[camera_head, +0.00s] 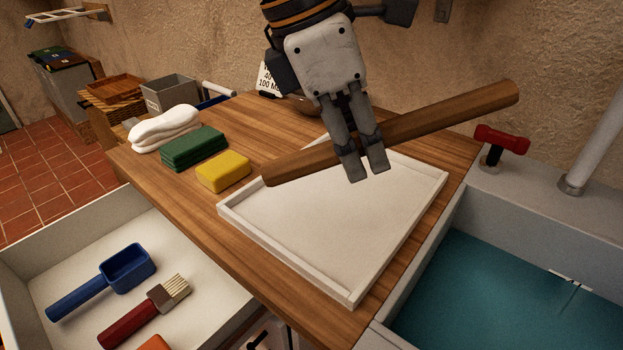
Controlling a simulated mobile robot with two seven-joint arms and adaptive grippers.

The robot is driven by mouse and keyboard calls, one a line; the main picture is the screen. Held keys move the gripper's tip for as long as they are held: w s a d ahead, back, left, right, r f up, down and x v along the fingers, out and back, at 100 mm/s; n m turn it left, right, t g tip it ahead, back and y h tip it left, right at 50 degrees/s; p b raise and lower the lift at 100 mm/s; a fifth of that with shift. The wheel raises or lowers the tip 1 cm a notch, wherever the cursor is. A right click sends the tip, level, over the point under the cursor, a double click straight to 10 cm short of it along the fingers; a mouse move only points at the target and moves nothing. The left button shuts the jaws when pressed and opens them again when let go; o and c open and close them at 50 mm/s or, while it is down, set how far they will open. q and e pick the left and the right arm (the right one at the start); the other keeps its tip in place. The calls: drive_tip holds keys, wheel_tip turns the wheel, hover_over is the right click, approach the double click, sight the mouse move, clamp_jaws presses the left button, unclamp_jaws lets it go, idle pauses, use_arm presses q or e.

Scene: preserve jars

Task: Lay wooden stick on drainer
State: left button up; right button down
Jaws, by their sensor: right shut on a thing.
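The wooden stick (448,113) is a long brown bar, held slantwise with its right end higher in the picture. My right gripper (363,176) comes down from the top and is shut around the stick near its middle. The stick appears to be above the drainer (330,232), a white shallow tray with raised rims on the wooden counter. The drainer's bare inside shows no objects on it. Its far edge is partly hidden by the stick and gripper. My left gripper is not in view.
A yellow sponge (223,171), green pads (194,148) and folded white cloths (165,127) lie left of the drainer. A water-filled sink (500,295) with a red tap handle (502,137) is at right. A white drawer (200,290) holds a blue scoop (103,280) and brush (145,310).

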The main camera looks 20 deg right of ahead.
drive_tip(key=w+f, duration=0.2)
drive_tip(key=w, duration=0.1)
drive_tip(key=w+f, duration=0.3)
drive_tip(key=w+d+f, duration=0.1)
drive_tip(key=w+f, duration=0.1)
drive_tip(key=w, duration=0.2)
drive_tip(key=shift+f, duration=0.4)
drive_tip(key=shift+w+f+b, duration=0.2)
drive_tip(key=shift+f+b, duration=0.05)
drive_tip(key=shift+b, duration=0.05)
drive_tip(key=shift+w+f, duration=0.15)
drive_tip(key=shift+f, duration=0.75)
drive_tip(key=shift+w+f, duration=0.15)
drive_tip(key=shift+f, duration=0.7)
drive_tip(key=shift+f, duration=0.15)
drive_tip(key=c, duration=1.4)
unclamp_jaws()
